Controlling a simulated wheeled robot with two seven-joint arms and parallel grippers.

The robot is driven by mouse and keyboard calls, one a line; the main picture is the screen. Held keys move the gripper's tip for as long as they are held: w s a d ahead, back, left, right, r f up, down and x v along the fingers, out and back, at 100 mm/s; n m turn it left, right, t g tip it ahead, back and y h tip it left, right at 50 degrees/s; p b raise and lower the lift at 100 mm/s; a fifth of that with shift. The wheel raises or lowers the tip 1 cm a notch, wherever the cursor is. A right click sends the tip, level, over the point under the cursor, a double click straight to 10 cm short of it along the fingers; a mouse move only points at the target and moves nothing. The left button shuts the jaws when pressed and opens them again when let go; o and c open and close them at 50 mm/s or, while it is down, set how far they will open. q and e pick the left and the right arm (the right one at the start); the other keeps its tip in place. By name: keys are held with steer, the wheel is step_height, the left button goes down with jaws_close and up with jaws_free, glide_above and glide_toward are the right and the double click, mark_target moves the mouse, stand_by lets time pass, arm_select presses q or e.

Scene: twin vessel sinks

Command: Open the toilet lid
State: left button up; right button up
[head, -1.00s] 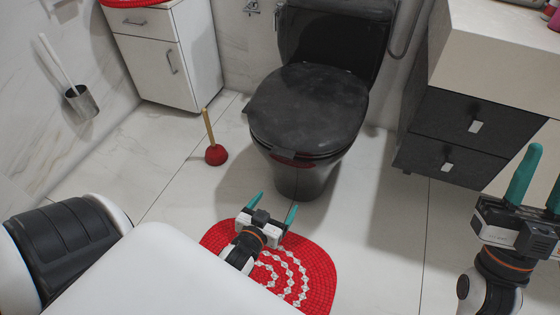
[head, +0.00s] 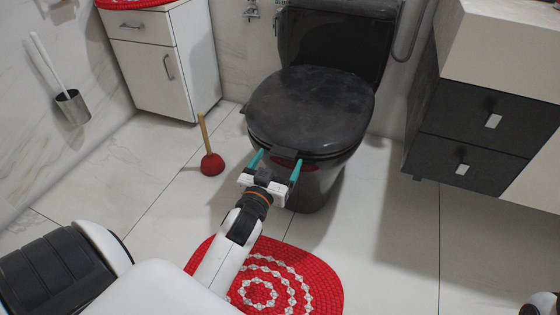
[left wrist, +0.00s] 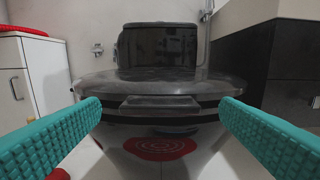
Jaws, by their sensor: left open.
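The black toilet (head: 318,185) stands against the back wall. Its dark lid (head: 312,106) is down, flat over the bowl. My left gripper (head: 276,164) is open and empty, its teal fingers pointing at the front of the toilet just below the lid's front edge. In the left wrist view the lid (left wrist: 160,82) shows edge-on, with a small tab (left wrist: 160,103) at the front middle, between the two spread fingers. I see no contact between fingers and lid. Of my right arm only a small bit shows at the lower right edge; its fingers are out of the picture.
A red plunger (head: 212,164) stands on the floor left of the toilet. A red and white rug (head: 318,290) lies under my left arm. A white cabinet (head: 165,75) is at back left, a dark drawer unit (head: 470,150) at right. The floor right of the toilet is clear.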

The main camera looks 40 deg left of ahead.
arm_select(q)
steer(key=shift+x, duration=1.05)
steer(key=c, duration=1.4)
steer(key=shift+r, duration=0.1)
